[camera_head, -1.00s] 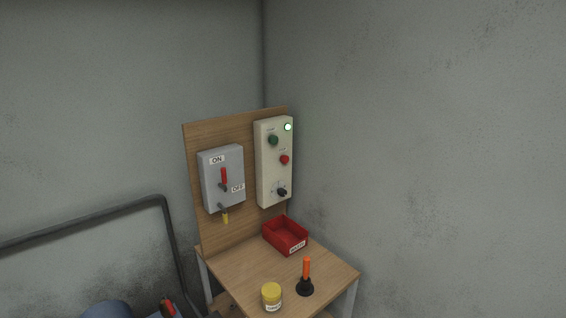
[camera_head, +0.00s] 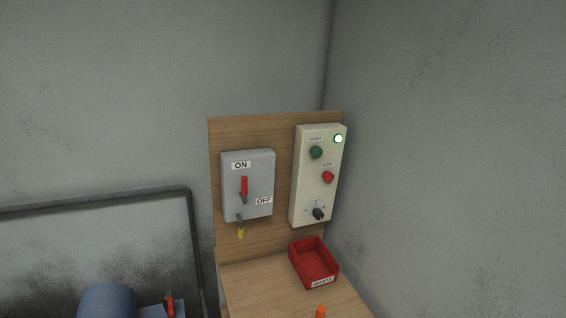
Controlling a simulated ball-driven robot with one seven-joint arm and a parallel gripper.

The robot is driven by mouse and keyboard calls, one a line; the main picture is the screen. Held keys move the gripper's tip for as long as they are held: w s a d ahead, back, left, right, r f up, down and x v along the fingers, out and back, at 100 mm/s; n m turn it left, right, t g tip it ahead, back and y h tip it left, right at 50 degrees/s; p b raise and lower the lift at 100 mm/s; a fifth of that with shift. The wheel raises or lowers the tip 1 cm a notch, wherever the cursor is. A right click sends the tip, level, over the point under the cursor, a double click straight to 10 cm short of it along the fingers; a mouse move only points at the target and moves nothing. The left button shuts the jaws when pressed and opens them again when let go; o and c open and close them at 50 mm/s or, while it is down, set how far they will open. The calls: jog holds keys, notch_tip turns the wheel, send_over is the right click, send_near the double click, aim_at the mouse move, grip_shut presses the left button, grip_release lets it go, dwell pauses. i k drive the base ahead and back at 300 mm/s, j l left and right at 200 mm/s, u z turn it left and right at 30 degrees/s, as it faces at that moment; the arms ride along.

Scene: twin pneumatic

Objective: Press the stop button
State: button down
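The red stop button (camera_head: 328,177) sits on the cream control box (camera_head: 300,196), below and right of the green start button (camera_head: 316,152). A lit white-green lamp (camera_head: 338,139) is at the box's top right. A black rotary knob (camera_head: 319,214) is near its bottom. The box is fixed to the right part of an upright wooden board (camera_head: 284,130). My gripper does not show in this view, and nothing touches the stop button.
A grey switch box (camera_head: 260,180) with a red lever (camera_head: 244,187) pointing toward ON is left of the control box. A red bin (camera_head: 326,273) stands on the wooden table (camera_head: 262,285) below. An orange handle tip (camera_head: 321,312) shows at the bottom edge.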

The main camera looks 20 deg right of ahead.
aim_at(328, 176)
jog(key=i+l+u, duration=0.3)
jog(key=l, duration=0.3)
jog(key=i+l+u, duration=0.15)
jog(key=l, duration=0.2)
jog(key=i+l+u, duration=0.2)
jog(key=l, duration=0.15)
